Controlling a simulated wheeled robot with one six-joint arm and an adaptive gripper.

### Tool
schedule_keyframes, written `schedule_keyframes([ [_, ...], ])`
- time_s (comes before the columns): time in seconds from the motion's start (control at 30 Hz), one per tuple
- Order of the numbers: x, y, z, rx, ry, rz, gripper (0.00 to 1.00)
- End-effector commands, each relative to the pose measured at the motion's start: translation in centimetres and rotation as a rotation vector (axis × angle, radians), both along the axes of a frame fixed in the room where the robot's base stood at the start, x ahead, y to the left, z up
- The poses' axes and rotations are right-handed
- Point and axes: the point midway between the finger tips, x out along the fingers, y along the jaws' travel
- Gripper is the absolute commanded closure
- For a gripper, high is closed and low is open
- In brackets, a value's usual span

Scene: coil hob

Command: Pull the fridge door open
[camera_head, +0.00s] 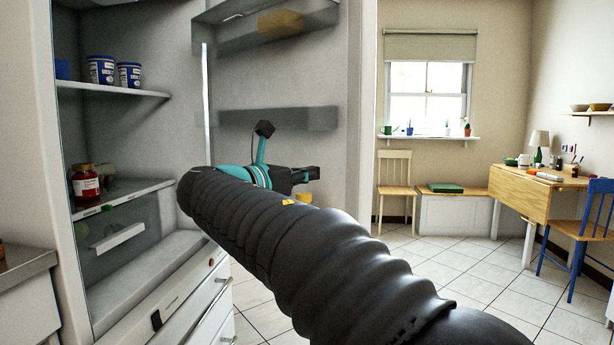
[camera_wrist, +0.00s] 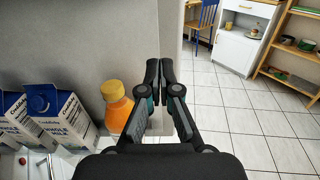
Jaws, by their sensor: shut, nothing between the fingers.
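The fridge door (camera_head: 285,78) stands wide open, its inner side with shelves facing me. The open fridge body (camera_head: 130,130) is at the left. My gripper (camera_head: 316,173) is in front of the door's inner side in the head view, its fingers shut and empty. In the wrist view the gripper (camera_wrist: 160,66) lies over the door's free edge, beside the inner panel (camera_wrist: 105,38); I cannot tell whether it touches. My arm hides the lower door in the head view. The outer handle is not visible.
An orange bottle (camera_wrist: 116,106) and milk cartons (camera_wrist: 62,112) stand in the door, left of my fingers. Jars (camera_head: 86,183) and blue tubs (camera_head: 101,70) sit on fridge shelves. Tiled floor (camera_head: 480,275) lies free to the right, before a wooden table (camera_head: 530,193) and blue chair (camera_head: 590,222).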

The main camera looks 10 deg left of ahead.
Motion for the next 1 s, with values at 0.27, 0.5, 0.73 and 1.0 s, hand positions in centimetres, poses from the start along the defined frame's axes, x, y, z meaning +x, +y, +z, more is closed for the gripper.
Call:
schedule_keyframes([
  [0.27, 4.3, -3.4, 0.0, 0.002, 0.001, -0.003, 1.00],
  [0.5, 7.1, -5.6, 0.0, 0.003, 0.000, -0.001, 1.00],
  [0.73, 8.2, -6.4, 0.0, 0.003, 0.000, 0.000, 1.00],
  [1.0, 8.3, -6.5, 0.0, 0.003, 0.000, 0.001, 1.00],
])
